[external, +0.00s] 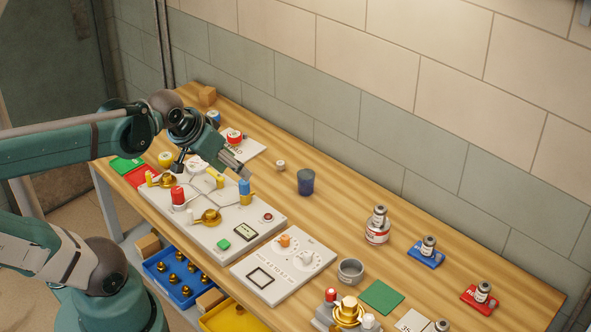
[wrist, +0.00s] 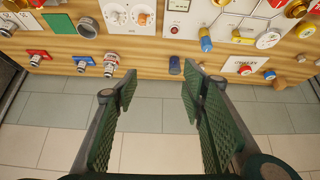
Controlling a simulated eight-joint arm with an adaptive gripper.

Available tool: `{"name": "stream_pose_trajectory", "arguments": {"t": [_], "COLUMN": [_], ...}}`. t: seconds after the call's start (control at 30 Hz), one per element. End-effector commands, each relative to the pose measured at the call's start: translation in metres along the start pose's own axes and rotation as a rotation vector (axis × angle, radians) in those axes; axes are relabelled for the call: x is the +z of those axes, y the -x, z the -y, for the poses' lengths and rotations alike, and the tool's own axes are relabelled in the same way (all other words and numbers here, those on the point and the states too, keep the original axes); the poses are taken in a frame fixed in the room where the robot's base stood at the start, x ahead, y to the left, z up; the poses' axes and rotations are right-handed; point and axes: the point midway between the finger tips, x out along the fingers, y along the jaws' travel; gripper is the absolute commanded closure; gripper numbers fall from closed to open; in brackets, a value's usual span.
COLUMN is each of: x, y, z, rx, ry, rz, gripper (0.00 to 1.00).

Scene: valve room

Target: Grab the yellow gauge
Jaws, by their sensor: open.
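The yellow gauge (external: 165,159) sits at the left end of the bench, beside the white panel and near the green and red plates. In the wrist view, a small yellow round thing (wrist: 305,31) at the upper right edge appears to be this gauge. My gripper (external: 236,168) is above the panel, to the right of the gauge and apart from it. In the wrist view my gripper (wrist: 158,88) is open, with nothing between its fingers.
A red gauge (external: 234,136) and a blue gauge (external: 213,117) stand behind my gripper. The white panel (external: 240,222) carries raised valves and a blue-topped handle. A dark blue cup (external: 306,182) stands to the right, with bare wood around it. The tiled wall bounds the back.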

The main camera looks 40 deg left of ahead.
Motion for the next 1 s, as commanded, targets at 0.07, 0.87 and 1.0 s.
{"name": "stream_pose_trajectory", "arguments": {"t": [0.07, 0.87, 1.0], "x": [-0.006, -0.07, -0.077], "y": [-0.003, -0.052, -0.064], "z": [0.006, 0.113, 0.136], "rx": [-0.009, -0.133, -0.155], "ry": [0.025, 0.404, 0.474], "rz": [0.01, 0.156, 0.18], "gripper": [0.59, 0.59, 0.59]}}
